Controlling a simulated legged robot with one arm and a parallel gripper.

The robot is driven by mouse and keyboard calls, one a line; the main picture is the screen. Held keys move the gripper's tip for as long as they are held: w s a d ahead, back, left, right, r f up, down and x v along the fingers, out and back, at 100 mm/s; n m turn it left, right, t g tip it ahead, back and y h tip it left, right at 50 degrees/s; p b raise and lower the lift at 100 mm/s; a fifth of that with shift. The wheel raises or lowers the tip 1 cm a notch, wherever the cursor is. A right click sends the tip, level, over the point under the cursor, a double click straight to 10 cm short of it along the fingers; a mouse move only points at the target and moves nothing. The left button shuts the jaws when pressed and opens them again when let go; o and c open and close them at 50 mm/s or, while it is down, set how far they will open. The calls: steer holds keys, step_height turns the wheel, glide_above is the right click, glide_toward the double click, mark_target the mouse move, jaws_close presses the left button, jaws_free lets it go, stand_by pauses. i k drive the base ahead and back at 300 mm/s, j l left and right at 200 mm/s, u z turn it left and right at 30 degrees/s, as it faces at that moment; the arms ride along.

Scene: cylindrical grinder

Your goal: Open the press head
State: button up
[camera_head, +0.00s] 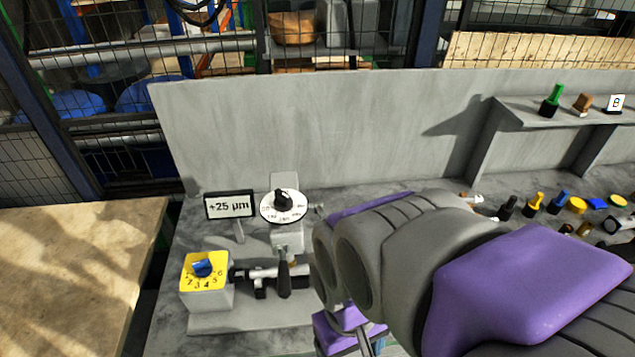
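A small grinder-like device stands at the left of the grey bench. It has a yellow numbered box (205,280) with a blue knob (204,268). A white round dial (283,207) with a black knob stands on a grey block behind. A black lever (284,279) stands upright beside a metal spindle (262,272). I cannot tell which part is the press head; my arm may hide it. My grey and purple arm covers the lower middle and right, just right of the lever. My gripper's fingers cannot be made out; only a thin metal piece shows below the arm.
A "+25 µm" sign (229,205) stands left of the dial. Several small coloured parts lie on the bench at right, below a shelf (540,110) holding a few more. A grey back panel (320,130) closes off the rear. A bare wooden tabletop (70,280) is at left.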

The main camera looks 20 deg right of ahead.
mark_target(284, 240)
steer(key=k+l+z, duration=0.15)
steer(key=k+l, duration=0.15)
steer(key=k+l+z, duration=0.1)
steer(key=k+l, duration=0.15)
steer(key=l, duration=0.15)
steer(key=k+l+z, duration=0.15)
steer(key=l, duration=0.25)
steer(key=k, duration=0.1)
